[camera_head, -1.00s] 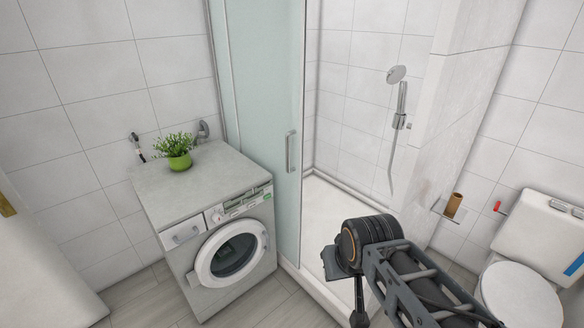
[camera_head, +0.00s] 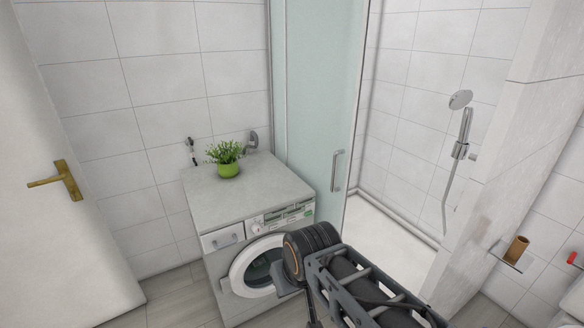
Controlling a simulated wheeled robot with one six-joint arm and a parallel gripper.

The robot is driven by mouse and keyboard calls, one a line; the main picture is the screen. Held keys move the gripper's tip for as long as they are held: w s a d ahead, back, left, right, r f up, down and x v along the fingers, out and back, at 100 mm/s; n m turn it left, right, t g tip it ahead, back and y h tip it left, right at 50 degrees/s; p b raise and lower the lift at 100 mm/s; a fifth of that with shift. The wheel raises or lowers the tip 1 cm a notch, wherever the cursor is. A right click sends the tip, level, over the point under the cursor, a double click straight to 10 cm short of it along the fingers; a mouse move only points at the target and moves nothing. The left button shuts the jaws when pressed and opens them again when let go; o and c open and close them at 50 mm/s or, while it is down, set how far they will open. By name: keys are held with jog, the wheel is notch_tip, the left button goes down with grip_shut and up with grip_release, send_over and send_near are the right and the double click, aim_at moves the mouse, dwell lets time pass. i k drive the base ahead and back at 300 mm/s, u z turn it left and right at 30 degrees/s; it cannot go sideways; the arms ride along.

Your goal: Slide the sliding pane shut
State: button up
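The sliding pane (camera_head: 312,110) is a frosted, pale green glass panel standing behind and to the right of the washing machine. Its vertical metal handle (camera_head: 337,170) is near its right edge. To the right of the pane the shower opening stands open, with the white shower tray (camera_head: 385,238) visible inside. My arm reaches in from the bottom right, in front of the washing machine and below the handle, apart from it in the picture. My gripper (camera_head: 312,318) is partly cut off at the bottom edge, and its fingers do not show clearly.
A washing machine (camera_head: 225,257) with a potted plant (camera_head: 228,168) on top stands left of the pane. A white door (camera_head: 60,190) with a brass handle is at far left. A shower head (camera_head: 460,99) hangs inside. A tiled wall (camera_head: 520,150) bounds the opening's right side.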

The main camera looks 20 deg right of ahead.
aim_at(326, 41)
jog(key=u, duration=0.15)
jog(key=i, duration=1.3)
jog(key=z, duration=0.45)
